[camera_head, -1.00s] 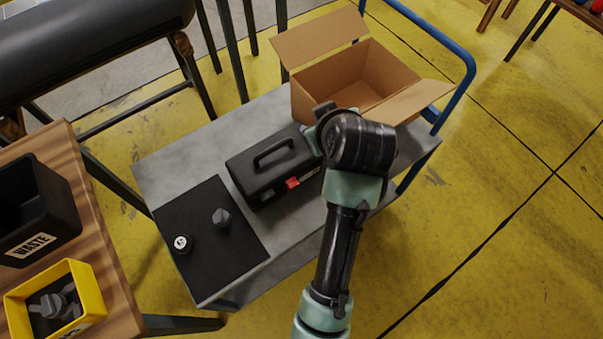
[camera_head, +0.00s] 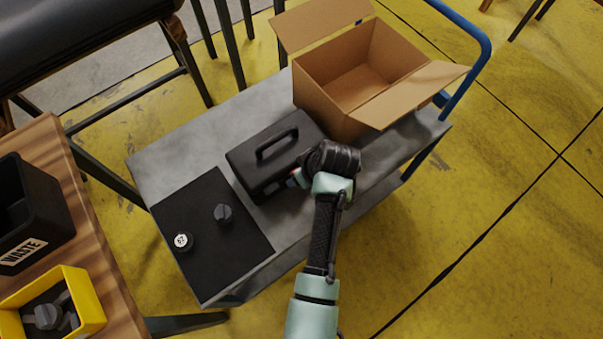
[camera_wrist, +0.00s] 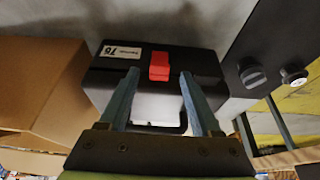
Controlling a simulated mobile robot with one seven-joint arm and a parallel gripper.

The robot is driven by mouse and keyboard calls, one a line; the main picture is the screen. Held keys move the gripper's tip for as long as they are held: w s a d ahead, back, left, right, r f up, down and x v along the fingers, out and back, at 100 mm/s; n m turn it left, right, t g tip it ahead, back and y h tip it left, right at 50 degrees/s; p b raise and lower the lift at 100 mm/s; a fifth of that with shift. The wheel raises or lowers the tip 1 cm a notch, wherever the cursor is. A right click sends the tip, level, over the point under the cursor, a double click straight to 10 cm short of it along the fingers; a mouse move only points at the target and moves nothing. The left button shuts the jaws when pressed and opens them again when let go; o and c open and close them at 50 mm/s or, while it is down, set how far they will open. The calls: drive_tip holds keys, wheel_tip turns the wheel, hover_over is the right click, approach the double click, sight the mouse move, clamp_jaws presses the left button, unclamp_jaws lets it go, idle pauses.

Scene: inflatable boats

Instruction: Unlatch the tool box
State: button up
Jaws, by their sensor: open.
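The black tool box (camera_head: 262,146) with a top handle sits closed on the grey cart top, between the black mat and the cardboard box. In the wrist view its front (camera_wrist: 200,62) shows a white label and a red latch (camera_wrist: 159,66). My gripper (camera_wrist: 159,74) is open, with one finger on each side of the red latch in that picture. I cannot tell whether the fingers touch the box. In the head view my wrist hides most of the latch side, and only a bit of red shows beside it.
An open cardboard box (camera_head: 335,106) stands behind the tool box on the cart (camera_head: 165,156). A black mat (camera_head: 225,257) with a dark knob and a small numbered round piece lies at the cart's near end. A wooden table (camera_head: 100,262) with a waste bin and yellow bin is at left.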

drive_tip(key=shift+w+a+f, duration=0.15)
drive_tip(key=shift+w+f, duration=0.1)
drive_tip(key=shift+f, duration=0.4)
clamp_jaws()
